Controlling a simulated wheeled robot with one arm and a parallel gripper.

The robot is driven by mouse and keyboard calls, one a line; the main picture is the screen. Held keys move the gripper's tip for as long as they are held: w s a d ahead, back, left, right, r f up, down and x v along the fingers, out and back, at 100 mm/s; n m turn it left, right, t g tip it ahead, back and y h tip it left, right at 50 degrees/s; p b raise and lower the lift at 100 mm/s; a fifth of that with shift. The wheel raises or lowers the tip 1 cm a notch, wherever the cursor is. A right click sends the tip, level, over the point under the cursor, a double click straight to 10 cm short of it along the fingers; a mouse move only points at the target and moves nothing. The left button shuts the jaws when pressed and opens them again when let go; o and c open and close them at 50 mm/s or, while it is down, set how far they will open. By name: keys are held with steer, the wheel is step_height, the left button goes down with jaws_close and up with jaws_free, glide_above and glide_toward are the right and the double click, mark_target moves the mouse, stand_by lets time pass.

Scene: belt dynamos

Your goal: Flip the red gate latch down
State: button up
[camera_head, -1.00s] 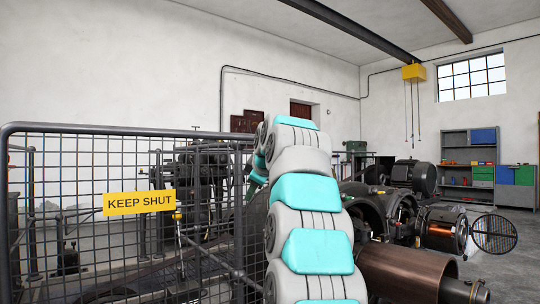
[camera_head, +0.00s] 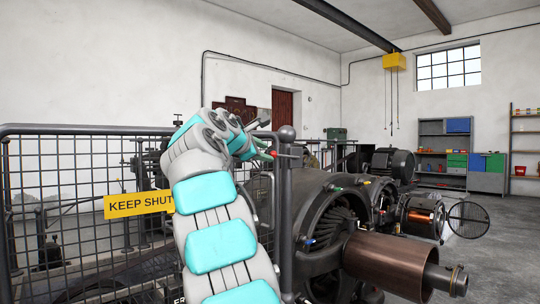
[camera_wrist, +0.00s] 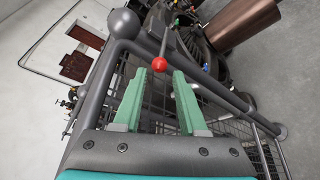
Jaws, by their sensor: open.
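The red gate latch shows in the wrist view as a grey lever with a red ball knob (camera_wrist: 159,64) on its end, beside the round-capped gate post. My gripper (camera_wrist: 159,76) is open, with its two green fingers spread on either side of the knob in that view. The knob appears at or just past the fingertips; I cannot tell the exact depth or any contact. In the head view a small red part of the latch (camera_head: 274,153) shows by the post, right at my fingertips (camera_head: 262,154). My wrist hides part of the gate there.
The mesh gate (camera_head: 70,128) with a yellow KEEP SHUT sign (camera_head: 137,205) stands at the left. The post with a ball cap (camera_head: 286,133) is close to my gripper. A large machine with a copper-coloured drum (camera_head: 385,262) sits right of it. Open floor lies farther right.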

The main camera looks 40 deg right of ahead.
mark_target(271, 154)
steer(key=shift+x, duration=2.2)
jaws_close()
